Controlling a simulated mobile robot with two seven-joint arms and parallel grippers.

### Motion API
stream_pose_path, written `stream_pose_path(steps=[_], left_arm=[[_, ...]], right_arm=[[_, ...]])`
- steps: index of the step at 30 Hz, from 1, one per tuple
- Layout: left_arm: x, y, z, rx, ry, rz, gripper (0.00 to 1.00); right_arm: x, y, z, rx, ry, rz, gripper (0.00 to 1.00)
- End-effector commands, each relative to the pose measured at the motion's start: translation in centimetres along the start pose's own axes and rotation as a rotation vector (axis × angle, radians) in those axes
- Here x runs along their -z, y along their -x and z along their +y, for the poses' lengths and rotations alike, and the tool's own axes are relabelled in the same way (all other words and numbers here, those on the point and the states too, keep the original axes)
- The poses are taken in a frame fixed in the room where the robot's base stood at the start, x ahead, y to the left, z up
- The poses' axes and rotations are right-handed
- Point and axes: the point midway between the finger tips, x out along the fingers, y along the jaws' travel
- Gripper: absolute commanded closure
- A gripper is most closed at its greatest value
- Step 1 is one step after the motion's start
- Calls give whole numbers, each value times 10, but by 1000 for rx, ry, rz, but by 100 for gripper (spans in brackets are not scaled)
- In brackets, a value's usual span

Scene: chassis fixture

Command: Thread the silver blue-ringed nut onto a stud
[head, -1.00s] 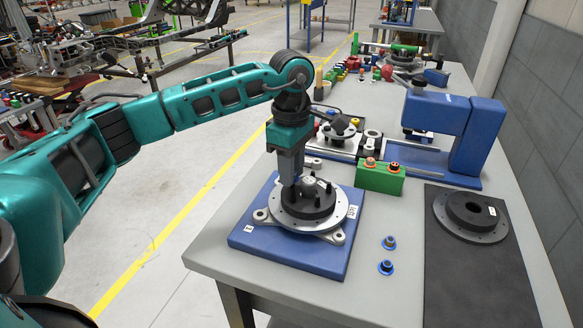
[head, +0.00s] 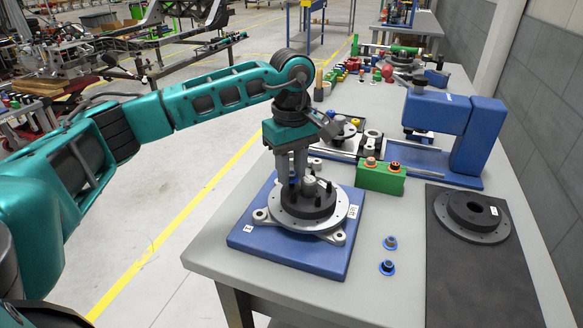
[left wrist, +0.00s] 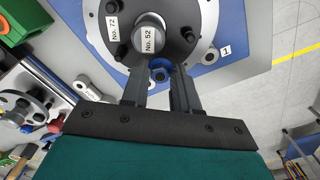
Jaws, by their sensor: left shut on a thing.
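My left gripper (head: 292,181) points down over the rear left part of the black hub (head: 318,208). In the left wrist view the gripper's fingertips (left wrist: 160,76) are shut on a silver nut with a blue ring (left wrist: 160,68). The nut is at the hub's edge, beside the grey centre post labelled No. 52 (left wrist: 149,36). Several dark studs stand on the hub, such as one in the wrist view (left wrist: 121,28). Any stud under the held nut is hidden, so I cannot tell how far it is on. Two more blue-ringed nuts (head: 390,242) (head: 387,267) lie on the table.
The hub sits on a silver flange on a blue base plate (head: 265,243). A green block (head: 381,178) with orange-ringed nuts stands behind it to the right. A second black flange (head: 471,217) lies on a dark mat (head: 470,270). A blue press (head: 470,130) stands farther back.

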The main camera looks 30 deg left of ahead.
Motion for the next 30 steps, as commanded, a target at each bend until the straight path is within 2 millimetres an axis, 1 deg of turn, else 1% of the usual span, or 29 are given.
stream_pose_path(steps=[2, 3, 12, 17, 27, 30], left_arm=[[0, 0, 0, 0, 2, 0, 100], [0, 0, 0, 0, 2, 0, 70], [0, 0, 0, -1, 4, 0, 41], [0, 0, 0, -1, 5, 0, 41], [0, 0, 0, 0, 5, 0, 71], [0, 0, 0, 0, 5, 0, 71]], right_arm=[[0, 0, 0, 0, 0, 0, 24], [0, 0, 0, 0, 0, 0, 24], [0, 0, 0, 0, 0, 0, 24], [0, 0, 0, 0, 0, 0, 24], [0, 0, 0, 0, 0, 0, 24], [0, 0, 0, 0, 0, 0, 24]])
